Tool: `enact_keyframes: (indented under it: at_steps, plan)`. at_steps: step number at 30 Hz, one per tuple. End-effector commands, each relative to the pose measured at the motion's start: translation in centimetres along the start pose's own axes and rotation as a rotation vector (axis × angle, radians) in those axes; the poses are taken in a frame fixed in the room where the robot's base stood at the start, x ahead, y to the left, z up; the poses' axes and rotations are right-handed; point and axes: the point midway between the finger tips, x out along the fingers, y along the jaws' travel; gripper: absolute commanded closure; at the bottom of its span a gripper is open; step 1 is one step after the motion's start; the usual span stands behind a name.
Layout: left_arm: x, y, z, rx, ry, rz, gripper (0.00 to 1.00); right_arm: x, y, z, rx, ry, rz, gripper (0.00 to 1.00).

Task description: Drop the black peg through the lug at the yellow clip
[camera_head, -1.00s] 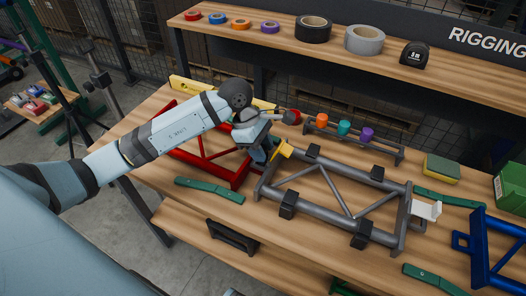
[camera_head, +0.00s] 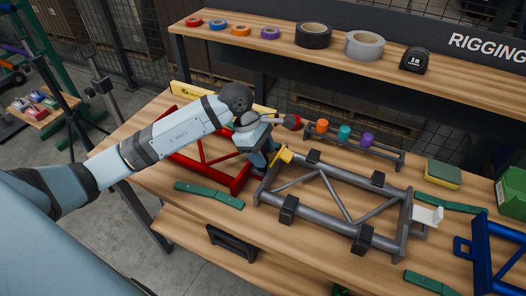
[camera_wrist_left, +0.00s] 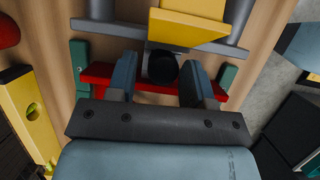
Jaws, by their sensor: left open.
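The grey tubular frame (camera_head: 325,190) lies on the bench, with the yellow clip (camera_head: 284,155) at its left end. In the left wrist view the yellow clip (camera_wrist_left: 190,25) is just beyond my fingertips. My left gripper (camera_head: 268,162) is pointed down beside the clip, and in the wrist view its two fingers (camera_wrist_left: 160,80) are apart. Between them shows the round black end of the peg (camera_wrist_left: 163,67), in line with a grey lug (camera_wrist_left: 152,50). Gaps show beside it. How deep the peg sits is hidden. My right gripper is not in view.
A red frame (camera_head: 195,165) lies left of the grey frame and a blue frame (camera_head: 485,255) right. A rack with orange, teal and purple pieces (camera_head: 344,134) stands behind. Green straps (camera_head: 208,194), a sponge (camera_head: 442,174) and a white bracket (camera_head: 428,214) are nearby.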

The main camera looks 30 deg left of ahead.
Motion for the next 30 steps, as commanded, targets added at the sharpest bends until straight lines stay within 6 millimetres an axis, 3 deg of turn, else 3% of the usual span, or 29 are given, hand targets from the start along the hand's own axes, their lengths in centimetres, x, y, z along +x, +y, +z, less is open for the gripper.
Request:
enact_keyframes:
  at_steps: [1,5,15,21,30]
  plan:
    - [1.4,-0.9,-0.8,-0.004,0.019,-0.036,0.35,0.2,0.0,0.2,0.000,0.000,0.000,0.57]
    - [-0.3,-0.8,-0.7,-0.003,0.019,-0.030,0.35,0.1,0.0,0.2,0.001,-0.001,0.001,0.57]
    - [-8.9,-0.4,0.0,0.001,0.010,-0.003,0.35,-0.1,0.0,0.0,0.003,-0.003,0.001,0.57]
    - [-12.4,-0.3,0.2,0.002,0.007,0.003,0.35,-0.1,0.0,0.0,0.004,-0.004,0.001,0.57]
    - [-14.0,-0.3,0.3,0.002,0.003,0.005,0.35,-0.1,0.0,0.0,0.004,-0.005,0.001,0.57]
